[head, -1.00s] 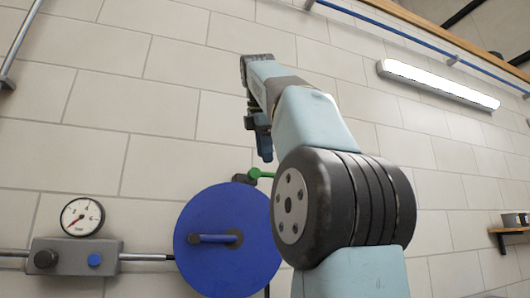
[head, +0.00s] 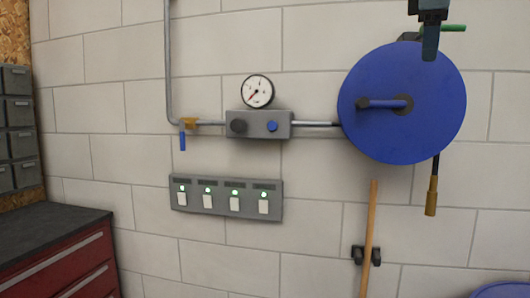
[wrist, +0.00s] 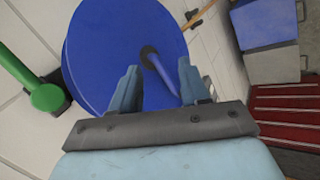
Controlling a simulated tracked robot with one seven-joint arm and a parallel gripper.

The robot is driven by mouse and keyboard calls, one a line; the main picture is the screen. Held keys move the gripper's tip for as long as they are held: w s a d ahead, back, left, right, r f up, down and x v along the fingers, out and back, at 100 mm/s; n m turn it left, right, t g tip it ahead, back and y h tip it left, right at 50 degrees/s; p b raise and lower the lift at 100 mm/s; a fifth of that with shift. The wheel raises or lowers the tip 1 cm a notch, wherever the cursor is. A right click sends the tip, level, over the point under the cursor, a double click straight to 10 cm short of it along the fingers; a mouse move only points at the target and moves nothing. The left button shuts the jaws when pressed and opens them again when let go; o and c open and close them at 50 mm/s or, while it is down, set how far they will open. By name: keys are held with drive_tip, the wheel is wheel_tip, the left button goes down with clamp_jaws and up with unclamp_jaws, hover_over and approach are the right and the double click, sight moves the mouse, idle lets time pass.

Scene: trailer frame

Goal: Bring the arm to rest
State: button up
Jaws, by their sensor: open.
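My gripper (wrist: 158,78) shows in the wrist view with two light-blue fingers spread apart and nothing between them. Behind the fingers is the round blue reel (wrist: 105,45) on the wall, with its crank reaching toward the gap; I cannot tell the distance. In the head view only the end of my gripper (head: 430,42) shows, at the top right, in front of the upper edge of the blue reel (head: 385,135). The rest of my arm is out of the head view.
A grey regulator box (head: 258,124) with a gauge (head: 257,91) and pipes is on the wall. A switch panel (head: 227,198) is below. A wooden handle (head: 370,235) leans right. A red drawer cabinet (head: 62,265) and grey bins (head: 18,140) stand left. A green part (wrist: 45,97) is beside the reel.

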drive_tip(key=s+a+f+m+y, duration=0.1)
drive_tip(key=s+a+f+m, duration=0.2)
drive_tip(key=f, duration=1)
drive_tip(key=s+a+f+m+y, duration=0.1)
drive_tip(key=s+a+f+m, duration=0.3)
drive_tip(key=f, duration=1)
drive_tip(key=s+a+f+m+y, duration=0.1)
drive_tip(key=s+a+f+m, duration=0.2)
drive_tip(key=f, duration=1)
drive_tip(key=s+a, duration=0.1)
drive_tip(key=s, duration=0.2)
drive_tip(key=shift+s+f+m, duration=0.2)
drive_tip(key=shift+f+m, duration=0.1)
drive_tip(key=shift+f, duration=0.05)
